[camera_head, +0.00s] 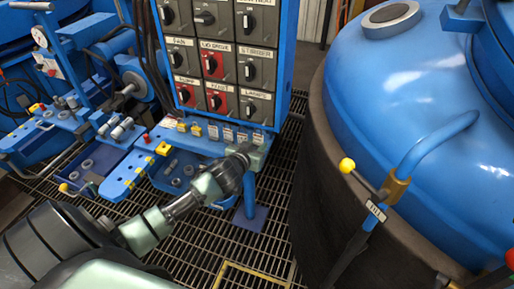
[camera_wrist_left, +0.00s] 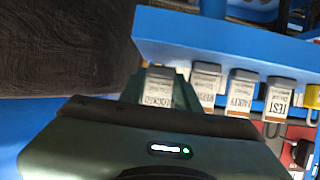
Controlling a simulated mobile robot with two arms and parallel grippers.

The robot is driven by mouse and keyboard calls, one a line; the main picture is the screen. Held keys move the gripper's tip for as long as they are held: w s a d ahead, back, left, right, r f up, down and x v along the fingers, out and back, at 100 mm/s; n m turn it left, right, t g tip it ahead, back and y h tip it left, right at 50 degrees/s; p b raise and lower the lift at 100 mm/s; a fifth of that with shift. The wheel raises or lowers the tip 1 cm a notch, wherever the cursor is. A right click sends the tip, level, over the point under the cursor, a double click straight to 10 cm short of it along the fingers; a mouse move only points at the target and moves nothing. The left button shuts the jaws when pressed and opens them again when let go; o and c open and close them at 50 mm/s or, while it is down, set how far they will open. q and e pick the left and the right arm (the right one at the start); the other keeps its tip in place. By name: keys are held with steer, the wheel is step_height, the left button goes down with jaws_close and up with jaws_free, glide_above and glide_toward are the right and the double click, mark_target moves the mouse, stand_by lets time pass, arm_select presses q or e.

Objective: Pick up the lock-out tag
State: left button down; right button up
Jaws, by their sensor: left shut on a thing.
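A row of small tags hangs along the blue ledge under the switch panel. The endmost one, a pale tag with a grey top (camera_wrist_left: 158,88) whose upside-down lettering seems to read "LOCKED", is between the fingers of my left gripper (camera_wrist_left: 160,95). The left gripper is shut on this lock-out tag, still at the ledge. In the head view my left gripper (camera_head: 248,154) is at the right end of the ledge and hides that tag. My right gripper is not in view.
Neighbouring tags hang close beside, including one reading "FAULTY" (camera_wrist_left: 241,92) and one reading "TEST" (camera_wrist_left: 277,98). The switch panel (camera_head: 222,60) rises behind the blue ledge (camera_head: 190,143). Grating floor lies below.

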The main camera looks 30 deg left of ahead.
arm_select(q)
step_height(320, 180, up, 6)
steer(key=shift+s+f, duration=0.1)
steer(key=s+d, duration=0.2)
steer(key=s, duration=0.7)
steer(key=s+d+b, duration=0.1)
steer(key=s+d, duration=0.1)
steer(key=s, duration=0.7)
steer(key=shift+s+d, duration=0.3)
steer(key=shift+s, duration=0.1)
steer(key=shift+f, duration=0.1)
